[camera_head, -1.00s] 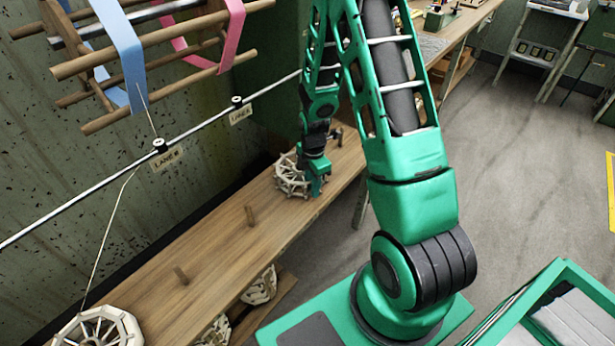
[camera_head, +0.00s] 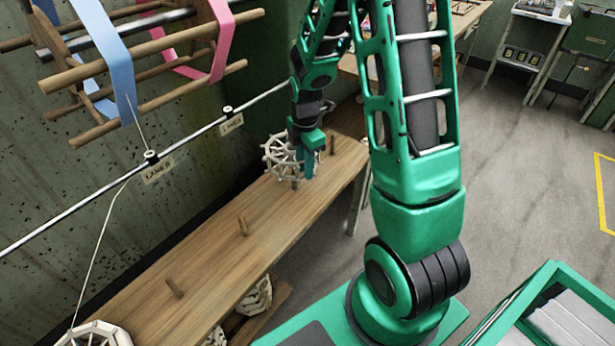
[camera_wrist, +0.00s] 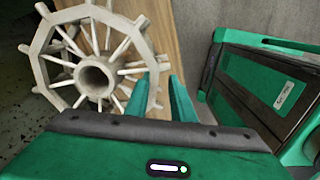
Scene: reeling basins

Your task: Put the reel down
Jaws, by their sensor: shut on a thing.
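The pale spoked reel (camera_head: 277,160) is above the far part of the wooden bench (camera_head: 215,262), with its face turned partly towards the head camera. My gripper (camera_head: 308,168) is at the reel's right side. In the wrist view the reel (camera_wrist: 112,78) fills the upper left, its round hub open towards the camera. There my gripper (camera_wrist: 160,84) is shut on the reel's rim at its right side. A short wooden peg (camera_head: 295,184) shows just below the reel. Whether the reel touches it or the bench is hard to tell.
More pegs (camera_head: 243,225) stand along the bench, with bare wood between them. Another reel (camera_head: 93,336) lies at the near left end. A metal rail (camera_head: 190,131) with thread guides runs along the wall side, below a large frame with blue and pink bands (camera_head: 118,62).

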